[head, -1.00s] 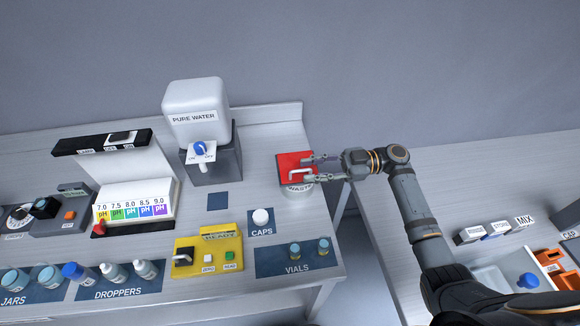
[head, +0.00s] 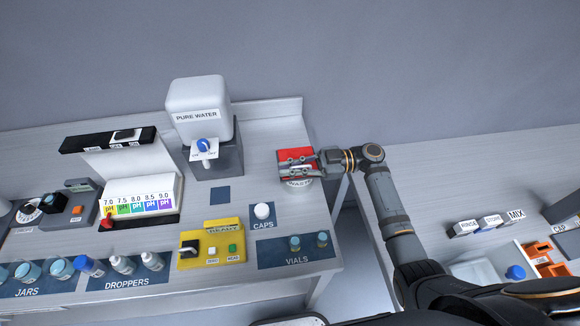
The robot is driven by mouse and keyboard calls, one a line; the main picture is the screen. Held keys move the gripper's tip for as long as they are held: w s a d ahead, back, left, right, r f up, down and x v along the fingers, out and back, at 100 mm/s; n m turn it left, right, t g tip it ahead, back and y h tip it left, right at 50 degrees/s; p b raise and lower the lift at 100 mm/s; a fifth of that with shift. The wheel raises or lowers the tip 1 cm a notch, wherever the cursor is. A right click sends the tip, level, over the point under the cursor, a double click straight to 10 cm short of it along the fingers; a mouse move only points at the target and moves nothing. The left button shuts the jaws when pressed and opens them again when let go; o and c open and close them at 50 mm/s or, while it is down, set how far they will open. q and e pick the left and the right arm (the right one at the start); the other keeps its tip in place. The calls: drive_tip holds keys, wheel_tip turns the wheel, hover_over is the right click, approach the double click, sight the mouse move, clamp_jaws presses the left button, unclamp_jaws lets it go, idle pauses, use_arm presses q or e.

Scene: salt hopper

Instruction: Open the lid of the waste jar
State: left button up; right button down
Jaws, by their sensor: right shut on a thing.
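The waste jar (head: 298,187) is a pale round jar at the right end of the bench, with "WASTE" lettering on its front. Its red lid (head: 291,155) lies flat on top and looks closed. My right gripper (head: 284,164) reaches in from the right over the lid. Its fingers are shut on the lid's pale handle, which they mostly hide. My left gripper is not in view.
A pure water dispenser (head: 198,108) stands left of the jar. White caps (head: 262,211), vials (head: 295,243) and a yellow meter (head: 211,246) sit nearer the front. A gap separates this bench from the right one, which holds signs and orange holders (head: 545,258).

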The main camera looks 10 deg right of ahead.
sight(287, 157)
drive_tip(key=shift+r, duration=0.15)
idle(0.3)
drive_tip(key=r+m, duration=0.1)
drive_tip(key=w+r+m+b, duration=0.1)
drive_tip(key=m, duration=0.1)
drive_tip(key=shift+w+r, duration=0.15)
drive_tip(key=shift+r, duration=0.05)
drive_tip(key=shift+w+r+m+b, duration=0.55)
drive_tip(key=shift+r+m+b, duration=0.05)
drive_tip(key=shift+m, duration=0.5)
drive_tip(key=w+m, duration=0.1)
drive_tip(key=r+m+b, duration=0.1)
drive_tip(key=shift+w+r+m, duration=0.25)
drive_tip(key=shift+w+m, duration=0.1)
drive_tip(key=shift+m, duration=0.05)
drive_tip(key=w+m, duration=0.1)
drive_tip(key=w+r+m+b, duration=0.1)
drive_tip(key=shift+m, duration=0.3)
drive_tip(key=shift+w+r+m+b, duration=0.2)
drive_tip(key=shift+w+m+b, duration=0.15)
drive_tip(key=shift+w+m, duration=0.5)
drive_tip(key=shift+w+m+b, duration=0.7)
drive_tip(key=shift+w+m, duration=0.9)
drive_tip(key=shift+m, duration=0.55)
